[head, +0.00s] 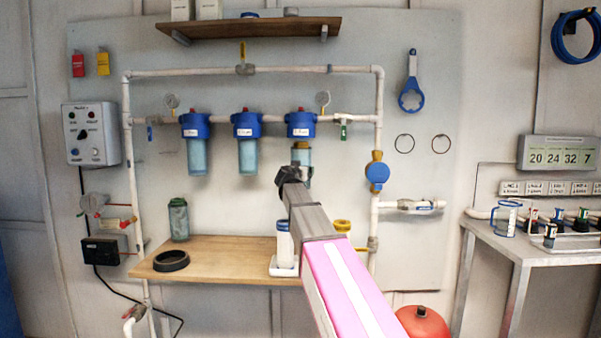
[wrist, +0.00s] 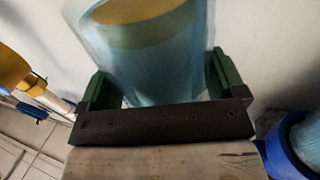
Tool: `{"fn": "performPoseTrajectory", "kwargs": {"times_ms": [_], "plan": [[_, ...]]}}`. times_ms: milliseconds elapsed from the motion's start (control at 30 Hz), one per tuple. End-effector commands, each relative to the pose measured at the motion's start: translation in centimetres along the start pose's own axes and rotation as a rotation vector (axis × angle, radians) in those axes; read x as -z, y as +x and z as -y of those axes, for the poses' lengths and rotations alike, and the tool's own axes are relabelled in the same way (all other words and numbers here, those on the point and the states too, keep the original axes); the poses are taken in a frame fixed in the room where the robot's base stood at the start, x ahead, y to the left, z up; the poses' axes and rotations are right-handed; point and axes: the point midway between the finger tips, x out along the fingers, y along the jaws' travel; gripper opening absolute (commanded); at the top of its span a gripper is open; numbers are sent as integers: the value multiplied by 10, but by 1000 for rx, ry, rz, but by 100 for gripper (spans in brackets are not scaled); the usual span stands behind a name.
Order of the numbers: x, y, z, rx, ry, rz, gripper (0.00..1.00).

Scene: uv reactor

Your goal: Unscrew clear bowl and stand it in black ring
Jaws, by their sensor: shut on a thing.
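The clear bluish bowl (head: 302,156) is under the rightmost blue cap (head: 301,125) of the pipe. A tan band shows between cap and bowl. My gripper (head: 296,178) reaches up to the bowl and hides its lower part. In the wrist view, the bowl (wrist: 155,72) stands between the green-padded jaws (wrist: 160,85), which are shut on it. A yellowish core shows inside its upper part. The black ring (head: 171,261) lies flat and empty on the left part of the wooden bench (head: 215,250), below and left of my gripper.
Two other blue-capped housings (head: 195,145) (head: 247,142) hang to the left. A grey-green cylinder (head: 178,219) stands behind the ring. A white, blue-topped canister (head: 284,243) stands at the bench's right, close to my arm. A vertical pipe (head: 376,220) runs right of my gripper.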

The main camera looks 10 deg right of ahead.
Motion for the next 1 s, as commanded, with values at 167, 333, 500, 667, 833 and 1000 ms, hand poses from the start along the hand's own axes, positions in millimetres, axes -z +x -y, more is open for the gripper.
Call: {"fn": "performPoseTrajectory", "kwargs": {"times_ms": [167,333,500,667,833,1000], "plan": [[0,-11,-3,1,-1,-2,47],[-1,-21,-5,1,-1,-2,47],[-2,-30,-8,1,-1,-2,47],[-3,-40,-10,1,-1,-2,47],[-4,-49,-13,1,-1,-2,47],[-4,-59,-16,0,-1,-2,47]]}}
